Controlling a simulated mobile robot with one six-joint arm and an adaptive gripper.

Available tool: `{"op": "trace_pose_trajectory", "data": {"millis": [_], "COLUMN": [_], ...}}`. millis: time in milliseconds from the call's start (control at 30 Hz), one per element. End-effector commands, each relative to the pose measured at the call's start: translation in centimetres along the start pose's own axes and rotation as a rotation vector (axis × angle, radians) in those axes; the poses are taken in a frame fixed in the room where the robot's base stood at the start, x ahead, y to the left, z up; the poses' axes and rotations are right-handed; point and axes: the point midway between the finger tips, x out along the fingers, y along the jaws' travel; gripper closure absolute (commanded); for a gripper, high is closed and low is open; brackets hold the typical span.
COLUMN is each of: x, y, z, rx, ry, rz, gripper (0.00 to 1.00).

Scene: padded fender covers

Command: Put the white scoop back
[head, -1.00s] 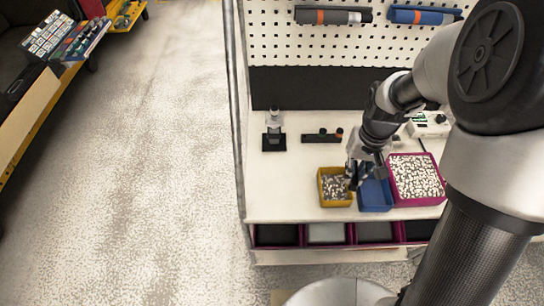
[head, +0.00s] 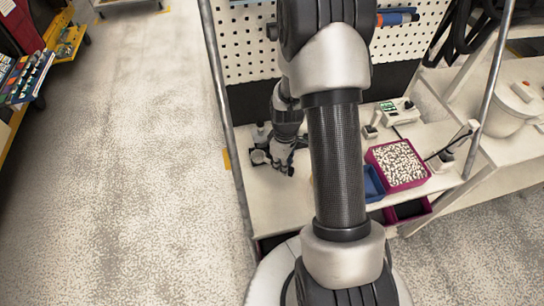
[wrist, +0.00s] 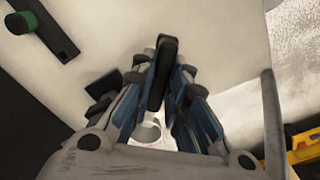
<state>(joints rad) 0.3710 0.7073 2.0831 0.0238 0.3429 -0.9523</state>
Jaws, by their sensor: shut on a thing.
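My gripper (head: 283,165) is over the left end of the white bench in the head view, beside the small dark stand. In the head view a small round cup (head: 258,157), probably the same scoop, sits left of the fingers, close to the stand's grey top (head: 260,134). I cannot tell whether they touch.
The magenta bin (head: 428,174) of pale pieces and the blue bin (head: 374,184) stand right of my arm. My arm hides the bench's middle. A metal post (wrist: 272,115) rises near the bench's left edge. A bar with a green knob (wrist: 42,32) lies on the bench.

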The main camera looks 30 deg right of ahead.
Motion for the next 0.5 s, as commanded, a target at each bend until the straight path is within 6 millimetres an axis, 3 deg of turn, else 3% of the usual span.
{"op": "trace_pose_trajectory", "data": {"millis": [333,500], "x": [0.1,1.1], "y": [0.0,-0.1], "z": [0.0,0.0], "rx": [0.001,0.002], "ry": [0.001,0.0], "rz": [0.001,0.001], "gripper": [1.0,1.0]}}
